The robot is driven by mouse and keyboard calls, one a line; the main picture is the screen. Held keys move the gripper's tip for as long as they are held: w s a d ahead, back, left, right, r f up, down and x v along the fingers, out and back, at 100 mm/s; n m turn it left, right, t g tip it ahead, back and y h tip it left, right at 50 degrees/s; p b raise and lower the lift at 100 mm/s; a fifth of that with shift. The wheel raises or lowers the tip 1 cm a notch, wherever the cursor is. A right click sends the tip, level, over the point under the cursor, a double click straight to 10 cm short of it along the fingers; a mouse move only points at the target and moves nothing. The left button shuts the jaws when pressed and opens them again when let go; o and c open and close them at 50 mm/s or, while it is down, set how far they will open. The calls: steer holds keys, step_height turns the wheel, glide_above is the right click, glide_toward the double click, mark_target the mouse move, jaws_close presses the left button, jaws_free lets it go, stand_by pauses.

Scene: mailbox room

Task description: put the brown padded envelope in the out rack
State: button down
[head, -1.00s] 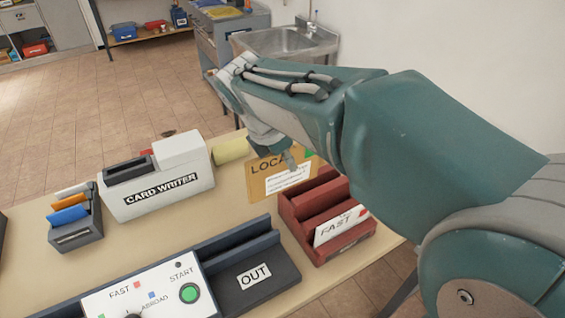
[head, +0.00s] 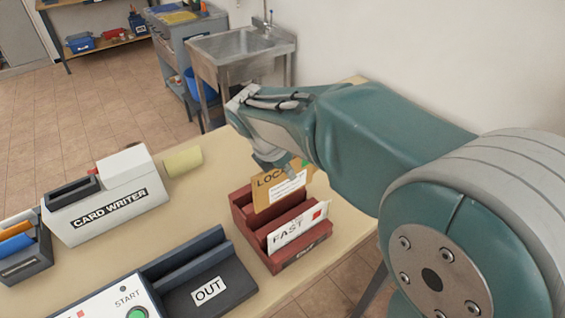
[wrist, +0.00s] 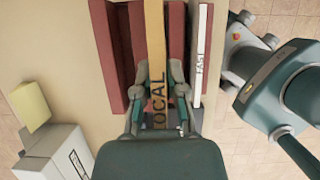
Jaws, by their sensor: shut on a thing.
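The brown padded envelope (head: 266,196), marked LOCAL, stands upright at the red rack (head: 316,243). My gripper (head: 288,172) is shut on its upper edge. In the wrist view the envelope (wrist: 155,45) runs between my two fingers (wrist: 157,75), with red dividers on both sides. Its lower edge is hidden by a divider, so I cannot tell whether it rests on the rack's floor. The dark blue out rack (head: 238,284), labelled OUT, lies to the front left of the red rack. Its visible part holds no envelope.
A white FAST envelope (head: 297,228) stands in the red rack's front slot. A START panel (head: 120,302) adjoins the out rack. Tabletop between them is clear.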

mark_target(282, 186)
steer(key=shift+f, duration=0.2)
stand_by(0.6)
steer(key=shift+a+f, duration=0.35)
steer(key=shift+f, duration=1.25)
steer(key=shift+a+f, duration=0.25)
steer(key=shift+f, duration=0.35)
steer(key=shift+f, duration=0.1)
